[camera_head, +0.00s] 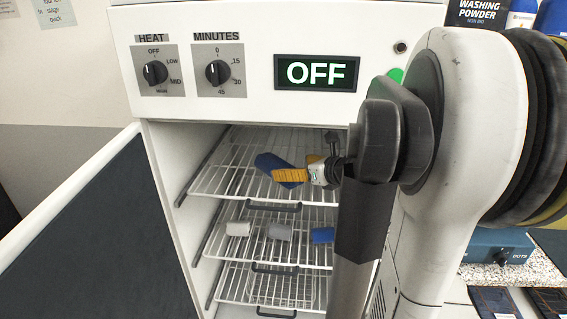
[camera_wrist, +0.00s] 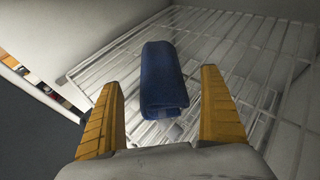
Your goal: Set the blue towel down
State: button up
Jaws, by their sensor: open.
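A rolled blue towel (camera_wrist: 160,78) lies on the white wire top rack (camera_wrist: 225,60) inside the open cabinet. In the head view the towel (camera_head: 270,163) is partly hidden behind my gripper's orange finger. My gripper (camera_wrist: 163,112) is open, with its orange fingers spread to either side of the towel's near end. In the wrist view there is a gap between the towel and each finger. In the head view my gripper (camera_head: 291,176) is inside the cabinet at the top rack.
A middle rack (camera_head: 265,250) below holds a white roll (camera_head: 238,229), a grey roll (camera_head: 278,232) and another blue roll (camera_head: 322,235). The cabinet door (camera_head: 90,235) stands open at the left. The control panel (camera_head: 290,60) above reads OFF. The top rack is otherwise largely bare.

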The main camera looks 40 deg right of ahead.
jog(key=p+v, duration=0.1)
jog(key=v, duration=0.4)
jog(key=a+n, duration=0.3)
jog(key=a, duration=0.1)
jog(key=w+a+f+n+g+y, duration=0.1)
jog(key=a+n, duration=0.2)
jog(key=a, duration=0.1)
jog(key=w+a+n+g+y, duration=0.1)
jog(key=a+n, duration=0.2)
jog(key=a, duration=0.1)
jog(key=shift+a+f, duration=0.2)
jog(key=shift+f, duration=0.05)
jog(key=s+a+f+n+g, duration=0.1)
jog(key=s+a+n, duration=0.4)
jog(key=a+n, duration=0.5)
jog(key=s+a+f+n+g, duration=0.2)
jog(key=s+a+n, duration=0.4)
jog(key=n, duration=1.2)
jog(key=a+g, duration=0.1)
jog(key=a, duration=0.3)
jog(key=shift+a+f+h, duration=0.25)
jog(key=shift+a+h, duration=0.1)
jog(key=shift+h, duration=0.05)
